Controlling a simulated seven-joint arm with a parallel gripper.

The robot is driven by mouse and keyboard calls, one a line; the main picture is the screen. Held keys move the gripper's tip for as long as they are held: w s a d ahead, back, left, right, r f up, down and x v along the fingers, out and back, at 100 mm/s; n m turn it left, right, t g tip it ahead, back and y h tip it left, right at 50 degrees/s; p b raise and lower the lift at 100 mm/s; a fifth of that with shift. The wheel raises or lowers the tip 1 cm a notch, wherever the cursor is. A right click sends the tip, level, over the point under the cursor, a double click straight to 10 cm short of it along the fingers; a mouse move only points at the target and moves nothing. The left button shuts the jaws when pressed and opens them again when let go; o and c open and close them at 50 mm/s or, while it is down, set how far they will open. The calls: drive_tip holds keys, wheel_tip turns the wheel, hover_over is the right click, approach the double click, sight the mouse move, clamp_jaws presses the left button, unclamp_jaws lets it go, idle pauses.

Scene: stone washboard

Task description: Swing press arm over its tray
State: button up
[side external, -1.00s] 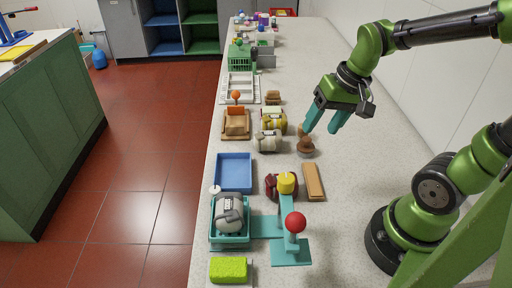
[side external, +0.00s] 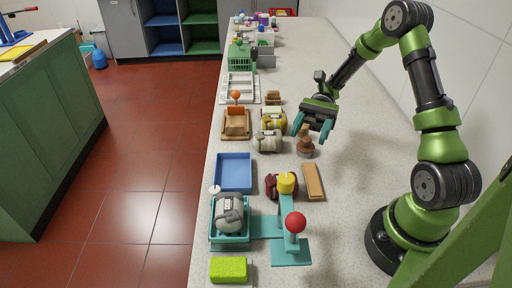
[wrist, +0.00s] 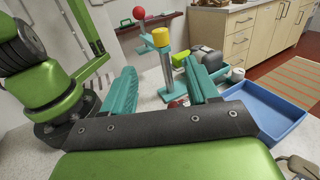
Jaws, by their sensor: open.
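The teal press stands at the near end of the counter. Its base (side external: 291,254) carries a post with a red ball (side external: 295,222). Its press arm (side external: 287,205) points toward the back and ends in a yellow head (side external: 287,183), by a dark red bundle (side external: 272,187) and away from the tray. The teal tray (side external: 230,243), left of the base, holds a grey bundle (side external: 229,215). My gripper (side external: 311,130) is open and empty, behind the press near a brown wooden piece (side external: 306,146). In the wrist view the yellow head (wrist: 160,37) shows beyond my fingers (wrist: 160,70).
A blue tray (side external: 234,172) lies behind the teal tray. A tan block (side external: 314,182) lies right of the yellow head. A green sponge (side external: 228,269) lies in front. Rolled bundles (side external: 268,141) and a brown stand (side external: 236,124) are left of my gripper. The right of the counter is fairly clear.

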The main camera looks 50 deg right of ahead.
sight(289, 173)
drive_tip(key=x, duration=1.7)
drive_tip(key=shift+s+d+r, duration=0.1)
clamp_jaws()
